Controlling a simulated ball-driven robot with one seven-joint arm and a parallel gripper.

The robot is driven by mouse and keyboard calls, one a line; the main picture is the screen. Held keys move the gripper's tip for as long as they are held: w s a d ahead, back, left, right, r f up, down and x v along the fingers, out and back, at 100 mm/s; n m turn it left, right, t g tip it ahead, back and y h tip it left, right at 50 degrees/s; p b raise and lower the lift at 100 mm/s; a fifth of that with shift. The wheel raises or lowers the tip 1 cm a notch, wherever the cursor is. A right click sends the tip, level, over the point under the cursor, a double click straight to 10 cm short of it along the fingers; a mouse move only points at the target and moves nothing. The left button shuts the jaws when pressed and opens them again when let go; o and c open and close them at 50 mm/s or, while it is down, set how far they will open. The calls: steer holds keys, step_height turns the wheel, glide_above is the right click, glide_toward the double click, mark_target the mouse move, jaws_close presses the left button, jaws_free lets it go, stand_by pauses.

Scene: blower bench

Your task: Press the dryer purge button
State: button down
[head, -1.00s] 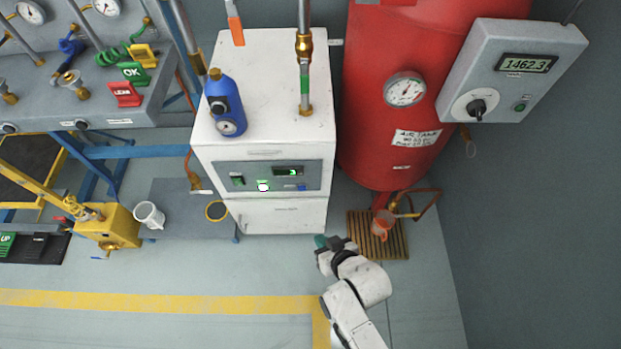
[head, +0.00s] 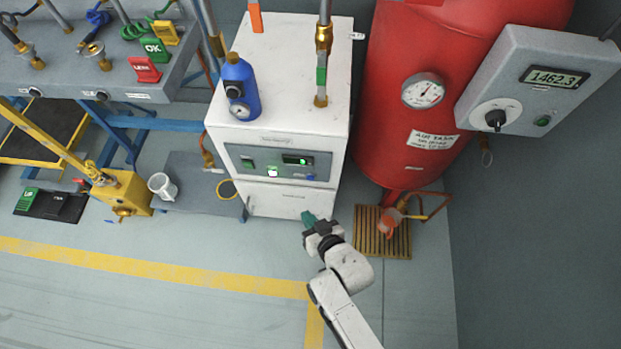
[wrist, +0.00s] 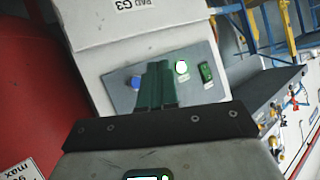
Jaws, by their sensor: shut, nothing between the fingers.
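The dryer is a white cabinet (head: 285,90) with a grey control panel (head: 235,152) on its front. The panel carries a green rocker switch (head: 248,162), a lit round button (head: 272,173), a small display (head: 297,160) and a blue button (head: 309,177). Their labels are too small to read. My gripper (head: 307,216) has green fingers, shut and empty, before the cabinet's lower front, below the panel in the head view. In the wrist view, the fingers (wrist: 158,66) point at the panel between the blue button (wrist: 135,82) and the lit button (wrist: 181,66), hiding the display.
A blue bottle (head: 240,88) and a vertical pipe (head: 322,65) stand on the cabinet. The red air tank (head: 415,55) is to its right, above a wooden grate (head: 368,235). A low grey platform (head: 185,200) with a white cup (head: 162,186) is left. The floor in front is clear.

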mark_target(310, 178)
steer(key=w+b, duration=0.4)
steer(key=w, duration=0.3)
steer(key=shift+w+b, duration=0.35)
steer(key=shift+w, duration=0.05)
steer(key=shift+w+d, duration=0.1)
stand_by(1.6)
steer(key=shift+w, duration=0.35)
steer(key=shift+w+b, duration=0.35)
steer(key=shift+b, duration=0.2)
stand_by(0.5)
steer(key=shift+s+r, duration=0.1)
steer(key=shift+s, duration=0.05)
steer(key=shift+s+p, duration=0.5)
steer(key=shift+s, duration=0.15)
